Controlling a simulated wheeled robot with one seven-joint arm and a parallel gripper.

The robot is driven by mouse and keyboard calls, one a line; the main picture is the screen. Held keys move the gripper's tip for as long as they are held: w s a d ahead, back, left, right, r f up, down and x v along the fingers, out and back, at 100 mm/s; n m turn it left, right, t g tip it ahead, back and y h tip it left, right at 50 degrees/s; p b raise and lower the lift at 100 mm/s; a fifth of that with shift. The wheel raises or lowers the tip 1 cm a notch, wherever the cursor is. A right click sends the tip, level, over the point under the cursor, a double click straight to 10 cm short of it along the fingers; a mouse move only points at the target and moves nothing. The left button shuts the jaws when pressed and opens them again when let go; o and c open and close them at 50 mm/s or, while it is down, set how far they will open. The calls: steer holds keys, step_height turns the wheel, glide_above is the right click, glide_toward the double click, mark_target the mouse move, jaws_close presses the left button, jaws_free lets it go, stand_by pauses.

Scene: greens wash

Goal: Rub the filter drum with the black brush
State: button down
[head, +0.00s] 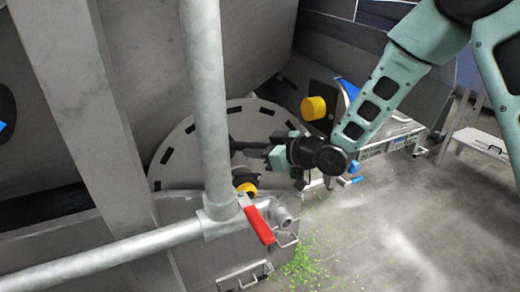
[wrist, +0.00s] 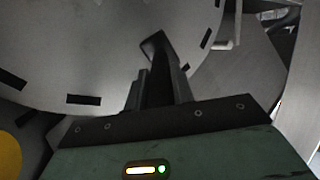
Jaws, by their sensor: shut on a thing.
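The filter drum (head: 176,152) is a large grey disc with dark slots near its rim, partly hidden behind a vertical pipe in the head view. It fills the upper left of the wrist view (wrist: 75,45). My gripper (head: 254,150) is in front of the drum's right part. In the wrist view my gripper (wrist: 158,88) is shut on the black brush (wrist: 156,62), which points away from me towards the drum face. The brush is small and dark in the head view. I cannot tell whether it touches the drum.
A grey vertical pipe (head: 205,100) stands left of my gripper and joins a horizontal pipe with a red valve handle (head: 260,226). A yellow knob (head: 314,107) sits at the upper right of the drum. Green scraps (head: 303,262) lie on the floor, which is open at the right.

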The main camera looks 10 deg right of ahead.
steer(key=shift+a+r, duration=0.1)
steer(key=shift+a, duration=0.8)
steer(key=shift+s, duration=0.1)
steer(key=shift+s+a+b, duration=0.2)
steer(key=shift+a+b, duration=0.15)
steer(key=shift+a, duration=0.25)
steer(key=shift+s+a+b, duration=0.2)
steer(key=shift+a+b, duration=0.1)
steer(key=shift+a, duration=0.3)
steer(key=s+d+b, duration=0.1)
steer(key=s, duration=0.5)
steer(key=shift+d, duration=0.35)
